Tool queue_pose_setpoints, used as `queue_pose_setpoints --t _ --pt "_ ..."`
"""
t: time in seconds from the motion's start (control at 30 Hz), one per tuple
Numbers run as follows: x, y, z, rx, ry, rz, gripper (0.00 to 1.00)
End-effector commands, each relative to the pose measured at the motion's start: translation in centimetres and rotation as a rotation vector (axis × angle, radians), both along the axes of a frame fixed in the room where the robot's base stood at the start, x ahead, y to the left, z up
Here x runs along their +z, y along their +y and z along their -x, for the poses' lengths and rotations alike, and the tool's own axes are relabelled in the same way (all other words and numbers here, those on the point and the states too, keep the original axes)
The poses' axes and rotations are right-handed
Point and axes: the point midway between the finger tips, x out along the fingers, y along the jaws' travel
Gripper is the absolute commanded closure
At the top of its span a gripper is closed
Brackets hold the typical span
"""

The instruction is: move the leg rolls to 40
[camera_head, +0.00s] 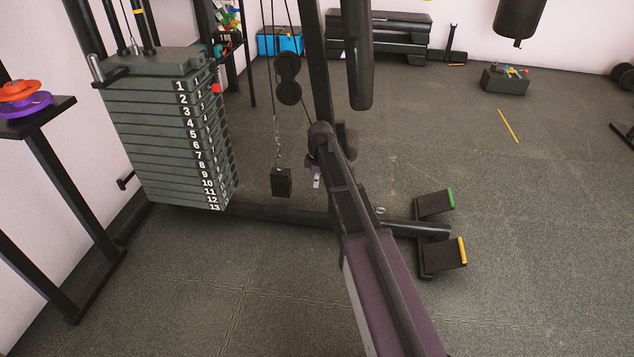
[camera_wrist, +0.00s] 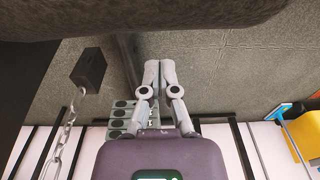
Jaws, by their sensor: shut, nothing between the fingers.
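A dark padded roll (camera_head: 358,55) stands near upright at the top middle of the head view, beside a black post. I cannot tell whether it is one of the leg rolls. A large dark rounded form (camera_wrist: 130,18) crosses the top of the wrist view, close to the camera. No mark reading 40 is legible. The grey weight stack (camera_head: 155,135) at the left has plates numbered from 1 to 13, with a small red piece (camera_head: 216,88) near the top. My gripper (camera_wrist: 160,66) is shut and empty, its fingertips together below the dark form.
A black block (camera_head: 282,182) hangs on a chain and cable; it also shows in the wrist view (camera_wrist: 88,68). A low bar ends in foot plates (camera_head: 436,204). A rack (camera_head: 40,120) with coloured discs stands at the left. Floor at the right is largely clear.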

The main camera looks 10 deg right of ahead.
Motion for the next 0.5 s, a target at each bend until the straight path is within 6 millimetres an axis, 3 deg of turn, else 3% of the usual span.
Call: queue_pose_setpoints --t 0.3,0.5 --pt "-2.5 0.1 -0.1 0.000 0.000 0.000 1.00" --pt "-1.3 -2.0 0.7 -0.002 0.000 0.000 1.00"
